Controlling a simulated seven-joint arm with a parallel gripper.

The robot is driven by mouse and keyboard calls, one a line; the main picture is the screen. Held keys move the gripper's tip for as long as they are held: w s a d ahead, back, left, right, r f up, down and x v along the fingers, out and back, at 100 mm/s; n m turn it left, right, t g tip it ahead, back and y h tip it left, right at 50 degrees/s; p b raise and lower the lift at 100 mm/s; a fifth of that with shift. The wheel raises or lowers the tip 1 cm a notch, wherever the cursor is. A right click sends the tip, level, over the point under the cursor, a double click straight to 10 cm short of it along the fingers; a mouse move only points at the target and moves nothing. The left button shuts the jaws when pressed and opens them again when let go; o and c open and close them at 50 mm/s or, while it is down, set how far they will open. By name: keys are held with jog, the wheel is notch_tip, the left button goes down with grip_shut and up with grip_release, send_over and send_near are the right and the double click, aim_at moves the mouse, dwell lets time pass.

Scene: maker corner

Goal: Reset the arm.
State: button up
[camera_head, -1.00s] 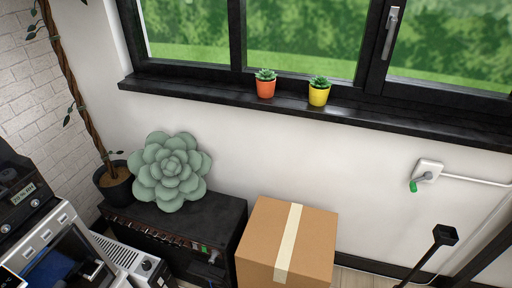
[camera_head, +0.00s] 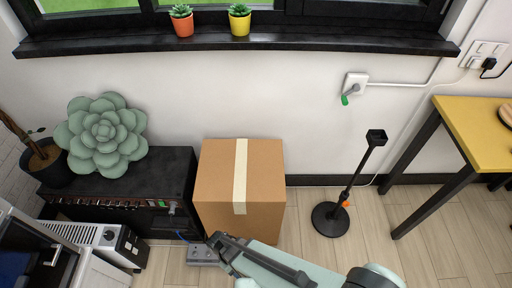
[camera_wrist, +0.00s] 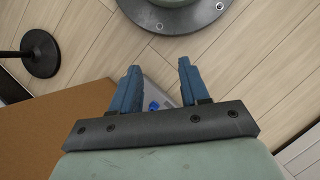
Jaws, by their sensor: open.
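My gripper shows in the wrist view (camera_wrist: 158,88) with its two blue fingers spread apart and nothing between them. In the head view my gripper (camera_head: 217,241) is at the bottom middle, in front of the cardboard box (camera_head: 263,178) and close to a small grey device on the floor (camera_head: 203,255). My pale green arm reaches in from the lower right. In the wrist view the box (camera_wrist: 50,125) lies at the lower left, beside the fingers. I cannot tell whether the gripper touches the box.
A black stand (camera_head: 327,219) is on the floor right of the box. A yellow-topped table (camera_head: 470,125) is at the right. A black cabinet (camera_head: 175,180) with a succulent cushion (camera_head: 100,135) is at the left. Two potted plants are on the black windowsill (camera_head: 330,42). Bare floor lies at lower right.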

jog(key=s+d+r+m+g+y, duration=0.1)
jog(key=d+m+g+y, duration=0.2)
jog(key=d+m, duration=0.7)
jog(key=shift+d+r+g+y, duration=0.4)
jog(key=shift+d+y, duration=0.3)
jog(key=shift+d, duration=5.8)
jog(key=shift+s, duration=0.1)
